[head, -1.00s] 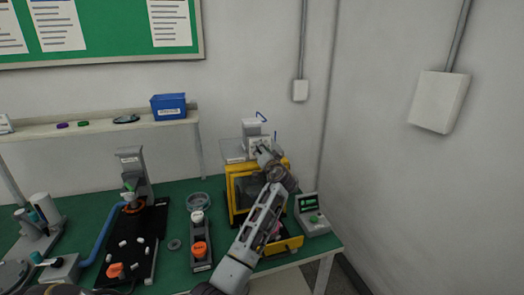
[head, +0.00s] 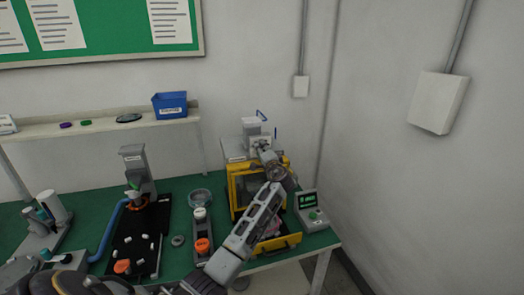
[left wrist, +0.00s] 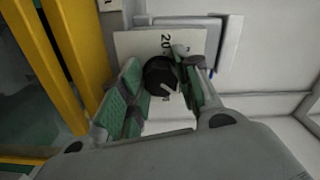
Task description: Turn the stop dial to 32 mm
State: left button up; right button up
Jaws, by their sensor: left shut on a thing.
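The stop dial (left wrist: 161,76) is a round black knob with a white pointer line, set on a pale plate (left wrist: 129,42) with a printed "20" that shows sideways. My left gripper (left wrist: 163,85) has its green-padded fingers on both sides of the knob and is shut on it. In the head view my left gripper (head: 262,150) is at the white unit (head: 252,128) on top of the yellow-framed machine (head: 233,188), and hides the dial there. The rest of the scale is hidden or too blurred to read. My right gripper is not in view.
A grey box with a green display (head: 309,202) stands right of the machine. An open yellow tray (head: 285,244) lies at its front. A stand with an orange knob (head: 202,246) and a black board with small parts (head: 140,240) are to the left.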

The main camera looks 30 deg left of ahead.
pick_arm(q)
jog(key=o, duration=1)
jog(key=v, duration=1.2)
dwell(0.5)
